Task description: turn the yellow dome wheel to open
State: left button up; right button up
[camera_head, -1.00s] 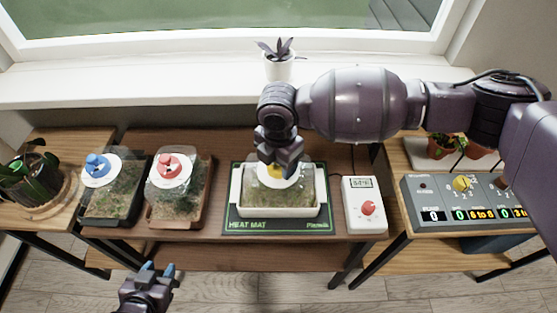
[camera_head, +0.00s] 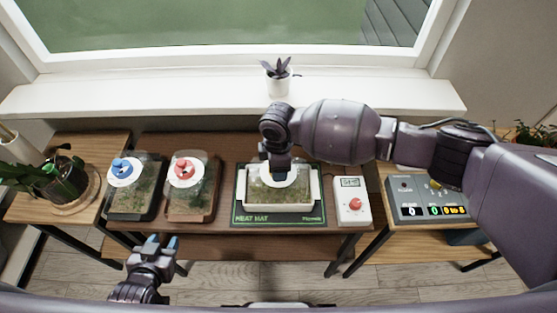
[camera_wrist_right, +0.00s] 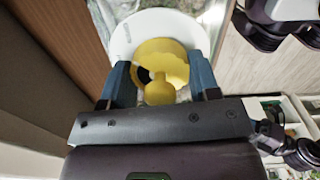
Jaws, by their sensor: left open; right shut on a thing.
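The yellow dome wheel (camera_wrist_right: 160,72) sits on a round white plate (camera_wrist_right: 128,36) in the right wrist view. My right gripper (camera_wrist_right: 160,84) has a blue-padded finger on each side of the wheel and is shut on it. In the head view my right gripper (camera_head: 279,163) points down over the middle clear dome (camera_head: 268,196) and hides the wheel. The dome stands in a white tray (camera_head: 242,202). My left gripper (camera_head: 160,243) is open and empty, in front of the table's left part.
Two similar domes stand to the left, with a blue knob (camera_head: 122,168) and a red knob (camera_head: 184,169). The tray rests on a heat mat (camera_head: 280,218). A white controller (camera_head: 352,203) is right of it. A grey control box (camera_head: 425,203) stands on the right table.

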pick_arm(q)
jog(key=shift+w+r+p, duration=0.25)
jog(key=shift+r+p, duration=0.3)
jog(key=shift+r, duration=0.4)
pick_arm(e)
jog(key=shift+m, duration=0.6)
jog(key=o, duration=0.9)
pick_arm(q)
jog(key=shift+s+f, duration=0.15)
jog(key=shift+s, duration=0.15)
pick_arm(e)
jog(key=shift+o, duration=0.2)
pick_arm(q)
jog(key=shift+w+r, duration=0.2)
jog(key=shift+r, duration=0.1)
pick_arm(e)
notch_tip(320, 180, up, 11)
jog(key=shift+f, duration=0.1)
